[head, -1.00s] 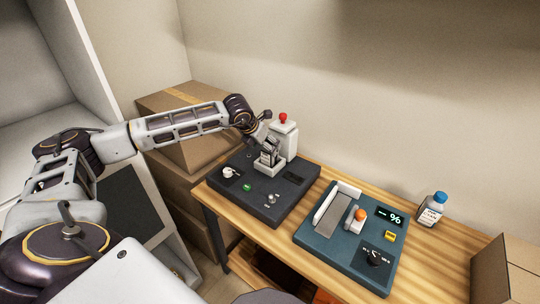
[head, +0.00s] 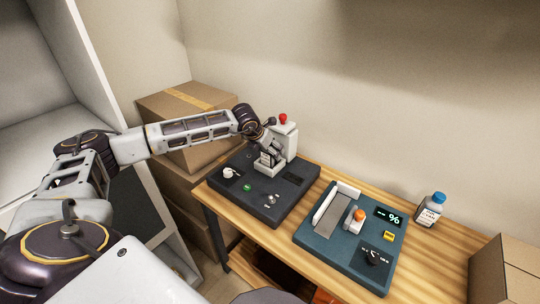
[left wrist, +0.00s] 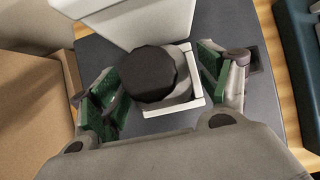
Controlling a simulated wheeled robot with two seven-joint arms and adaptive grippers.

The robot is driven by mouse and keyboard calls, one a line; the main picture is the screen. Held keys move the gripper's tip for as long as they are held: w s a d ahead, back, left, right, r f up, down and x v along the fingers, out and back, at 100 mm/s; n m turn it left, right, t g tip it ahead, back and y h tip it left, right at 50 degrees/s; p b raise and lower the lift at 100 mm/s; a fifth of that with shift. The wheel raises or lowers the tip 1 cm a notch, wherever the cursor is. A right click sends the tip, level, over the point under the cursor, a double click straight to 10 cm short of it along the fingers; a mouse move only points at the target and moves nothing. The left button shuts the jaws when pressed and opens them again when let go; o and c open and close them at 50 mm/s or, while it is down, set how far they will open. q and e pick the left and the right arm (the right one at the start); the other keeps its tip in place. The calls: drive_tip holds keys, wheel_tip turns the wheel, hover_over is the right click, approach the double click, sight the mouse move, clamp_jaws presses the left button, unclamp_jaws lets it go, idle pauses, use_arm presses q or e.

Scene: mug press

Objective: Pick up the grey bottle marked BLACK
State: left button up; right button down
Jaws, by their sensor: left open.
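A black faceted cap (left wrist: 148,74) on a round grey body (left wrist: 178,86) shows in the left wrist view, set inside a white square holder (left wrist: 188,104); this looks like a grey bottle, but no BLACK marking can be read. My left gripper (left wrist: 160,84) is open, with one green-padded finger on each side of the cap and gaps between. In the head view my left gripper (head: 268,152) is at the front of the white press (head: 287,140) and largely hides the bottle. My right gripper is not in view.
The press, topped by a red knob (head: 283,118), stands on a dark panel (head: 268,211). A teal panel (head: 338,243) with a white bracket and orange knob sits to its right. A blue-capped bottle (head: 431,210) stands farther right. Cardboard boxes flank the wooden table (head: 435,268).

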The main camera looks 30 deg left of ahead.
use_arm(q)
drive_tip(key=shift+w+f, duration=0.3)
drive_tip(key=shift+f, duration=0.25)
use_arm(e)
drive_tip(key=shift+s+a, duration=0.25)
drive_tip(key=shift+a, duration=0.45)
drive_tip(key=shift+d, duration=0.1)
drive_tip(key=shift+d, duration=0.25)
use_arm(q)
drive_tip(key=shift+r, duration=0.1)
drive_tip(key=c, duration=1.6)
drive_tip(key=shift+o, duration=0.2)
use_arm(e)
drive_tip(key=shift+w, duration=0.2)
use_arm(q)
drive_tip(key=shift+r, duration=0.1)
wheel_tip(320, 180, up, 18)
drive_tip(key=shift+b, duration=0.35)
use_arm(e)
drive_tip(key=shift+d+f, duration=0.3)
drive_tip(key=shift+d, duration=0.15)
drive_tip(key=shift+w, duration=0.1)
